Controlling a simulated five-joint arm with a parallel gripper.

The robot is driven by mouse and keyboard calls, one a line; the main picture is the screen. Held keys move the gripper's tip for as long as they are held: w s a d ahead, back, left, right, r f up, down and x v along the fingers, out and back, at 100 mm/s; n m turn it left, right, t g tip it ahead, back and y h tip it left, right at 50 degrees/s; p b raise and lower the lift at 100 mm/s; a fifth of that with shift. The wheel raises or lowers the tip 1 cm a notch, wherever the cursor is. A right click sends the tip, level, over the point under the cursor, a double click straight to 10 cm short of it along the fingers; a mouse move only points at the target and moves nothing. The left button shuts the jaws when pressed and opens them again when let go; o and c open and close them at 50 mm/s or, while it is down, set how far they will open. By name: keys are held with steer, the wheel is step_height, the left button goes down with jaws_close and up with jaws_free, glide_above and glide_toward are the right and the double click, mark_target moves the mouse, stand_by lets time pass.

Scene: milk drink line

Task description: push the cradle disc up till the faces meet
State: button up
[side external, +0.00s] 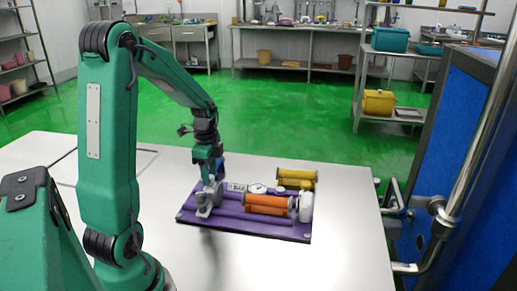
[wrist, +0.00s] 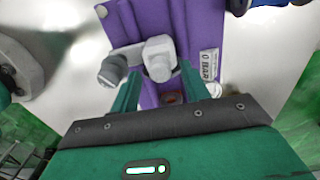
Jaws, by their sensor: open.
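A purple base plate (side external: 230,221) lies on the white table. It carries an orange roller-like cylinder pair (side external: 267,205) with a white round end piece (side external: 303,207) at the right, and a yellow pair (side external: 296,178) behind. I cannot tell for certain which part is the cradle disc. My gripper (side external: 210,184) points down at the plate's left end, by a grey fitting (side external: 204,209). In the wrist view, its two green fingers stand apart on either side of the grey fitting (wrist: 159,62); I cannot tell whether they touch it. The meeting faces are not clearly seen.
A white gauge (side external: 258,188) and a "0 BAR" label (wrist: 209,66) sit on the plate. The white table (side external: 345,235) is clear in front and to the right. A blue panel with metal pipes (side external: 440,222) stands beyond the table's right edge.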

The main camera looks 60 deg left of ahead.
steer(key=shift+f, duration=1.05)
jaws_close()
steer(key=shift+w+d, duration=0.1)
steer(key=w+d, duration=0.6)
steer(key=shift+w+r, duration=0.1)
jaws_free()
